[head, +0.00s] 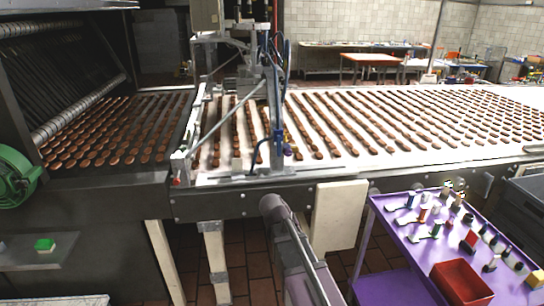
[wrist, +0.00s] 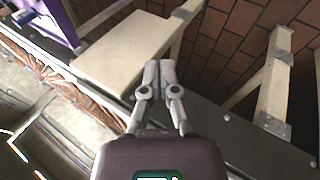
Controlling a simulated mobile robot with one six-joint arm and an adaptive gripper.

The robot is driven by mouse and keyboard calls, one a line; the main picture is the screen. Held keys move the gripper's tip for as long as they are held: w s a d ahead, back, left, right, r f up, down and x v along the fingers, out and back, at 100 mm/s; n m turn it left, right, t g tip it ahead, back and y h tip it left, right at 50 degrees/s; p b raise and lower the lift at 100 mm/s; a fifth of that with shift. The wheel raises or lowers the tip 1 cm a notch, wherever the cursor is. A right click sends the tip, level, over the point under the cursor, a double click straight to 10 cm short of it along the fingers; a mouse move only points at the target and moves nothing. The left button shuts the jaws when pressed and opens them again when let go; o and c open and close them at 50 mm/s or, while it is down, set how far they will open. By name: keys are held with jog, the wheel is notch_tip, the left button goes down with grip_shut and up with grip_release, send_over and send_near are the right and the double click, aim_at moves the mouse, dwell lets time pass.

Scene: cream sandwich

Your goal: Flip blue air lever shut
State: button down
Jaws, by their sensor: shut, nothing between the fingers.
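My gripper (wrist: 160,68) shows in the wrist view with its two grey fingers together and nothing between them. It points over a pale board (wrist: 118,48) and the tiled floor. In the head view only a link of my arm shows, in front of the conveyor; I cannot make out the fingers there. A frame (head: 262,95) with blue hoses (head: 281,52) stands across the conveyor. A small blue part (head: 278,138) sits low on this frame, near the belt's front edge. I cannot tell for sure whether it is the air lever. The wrist view does not show it.
The conveyor (head: 240,183) carries rows of brown cookies. A purple cart (head: 395,226) with a red bin (head: 461,283) and small items stands at right. A green wheel (head: 16,177) and a green button (head: 44,244) are at left. A pale board (head: 337,217) hangs at the conveyor's front.

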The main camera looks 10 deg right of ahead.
aim_at(279, 146)
jog(key=w+a+r+n+t+h+b, duration=0.1)
jog(key=w+a+r+n+t+h, duration=0.2)
jog(key=w, duration=0.9)
jog(key=w+a+r+n+t+h+b, duration=0.1)
jog(key=w+a+r+n+t+h, duration=0.2)
jog(key=w+a+r+t, duration=0.4)
jog(key=w+a+r+n, duration=0.1)
jog(key=w+a+r, duration=0.2)
jog(key=w+a, duration=0.2)
jog(key=shift+w+h+b, duration=0.25)
jog(key=shift+h+b, duration=0.05)
jog(key=shift+h, duration=0.1)
jog(key=shift+w+d, duration=0.1)
jog(key=shift+w, duration=0.05)
jog(key=shift+s+d+x, duration=0.35)
jog(key=shift+x, duration=1.75)
jog(key=shift+s+d+x, duration=0.3)
jog(key=shift+x, duration=1.8)
jog(key=shift+s+d+x, duration=0.35)
jog(key=shift+x, duration=1.7)
